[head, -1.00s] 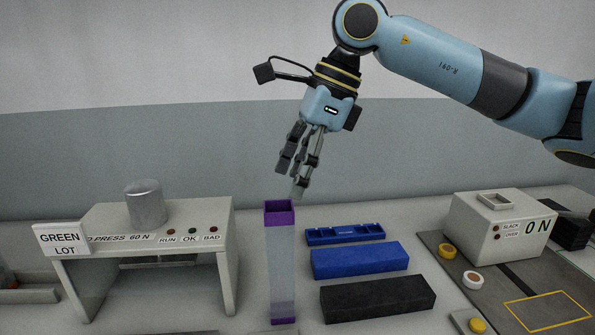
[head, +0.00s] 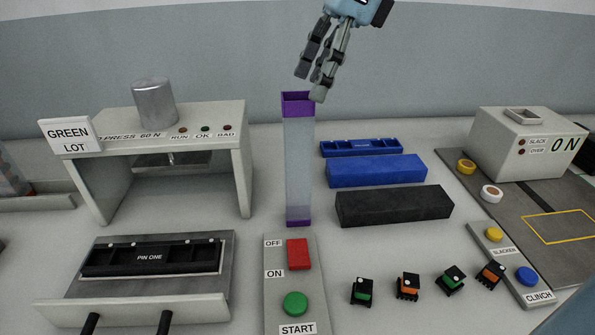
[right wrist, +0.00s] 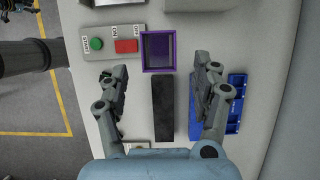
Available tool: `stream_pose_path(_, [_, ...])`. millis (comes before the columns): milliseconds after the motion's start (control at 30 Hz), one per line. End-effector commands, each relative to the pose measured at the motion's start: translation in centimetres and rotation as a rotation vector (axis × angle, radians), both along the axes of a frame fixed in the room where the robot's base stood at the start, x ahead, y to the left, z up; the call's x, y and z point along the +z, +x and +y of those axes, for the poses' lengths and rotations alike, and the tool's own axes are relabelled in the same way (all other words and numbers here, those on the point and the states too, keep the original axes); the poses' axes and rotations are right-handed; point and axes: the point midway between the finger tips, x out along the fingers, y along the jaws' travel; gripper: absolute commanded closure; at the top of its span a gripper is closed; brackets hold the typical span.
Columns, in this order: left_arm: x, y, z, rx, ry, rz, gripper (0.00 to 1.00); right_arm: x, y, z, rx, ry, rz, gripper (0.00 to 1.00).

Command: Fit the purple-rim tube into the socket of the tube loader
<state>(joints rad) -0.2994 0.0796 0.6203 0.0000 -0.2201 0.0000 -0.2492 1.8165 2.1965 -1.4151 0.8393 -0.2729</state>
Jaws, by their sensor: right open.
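The purple-rim tube (head: 299,160) is a tall, clear, square tube. It stands upright on the white table behind the start panel, with a purple rim at the top and a purple band at its foot. In the right wrist view I look down on its square purple rim (right wrist: 144,52). My right gripper (head: 311,84) is open and empty at the tube's top, by the rim's right side in the head view. Its fingers (right wrist: 160,65) are spread wide. I cannot make out a part that is clearly the tube loader or its socket.
A press (head: 245,165) stands left, with a PIN ONE fixture (head: 150,258) before it. The start panel (head: 290,275) is in front of the tube. Blue (head: 375,171) and black (head: 393,206) blocks and a blue tray (head: 360,148) lie right. Several small connectors (head: 408,287) lie in front.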

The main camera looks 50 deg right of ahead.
Motion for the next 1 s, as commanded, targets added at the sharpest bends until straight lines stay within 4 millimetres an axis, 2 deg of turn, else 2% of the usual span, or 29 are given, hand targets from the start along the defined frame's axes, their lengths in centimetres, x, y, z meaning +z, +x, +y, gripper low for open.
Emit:
stream_pose_path(33, [-0.9, -0.1, 0.0, 0.0, 0.0, 0.001, 0.6, -1.0, 0.1, 0.1, 0.003, -0.008, 0.006, 0.35])
stream_pose_path(100, [-1.4, -0.1, 0.0, 0.0, 0.0, 0.002, 0.6, -1.6, 0.3, 0.4, 0.003, -0.008, 0.005, 0.35])
stream_pose_path(267, [-1.9, -0.2, 0.0, 0.0, 0.0, 0.003, 0.6, -3.1, 0.8, 0.9, 0.003, -0.005, 0.003, 0.35])
stream_pose_path(567, [-2.1, -0.2, 0.0, 0.0, 0.0, 0.004, 0.6, -4.4, 1.3, 1.6, 0.002, -0.005, 0.002, 0.35])
stream_pose_path(833, [-2.2, -0.3, 0.0, 0.0, 0.0, 0.004, 0.6, -7.3, 2.3, 2.9, 0.002, -0.004, 0.003, 0.35])
stream_pose_path(1000, [-2.2, -0.3, 0.0, 0.0, 0.0, 0.005, 0.6, -8.2, 2.6, 3.2, 0.001, 0.0, -0.002, 0.35])
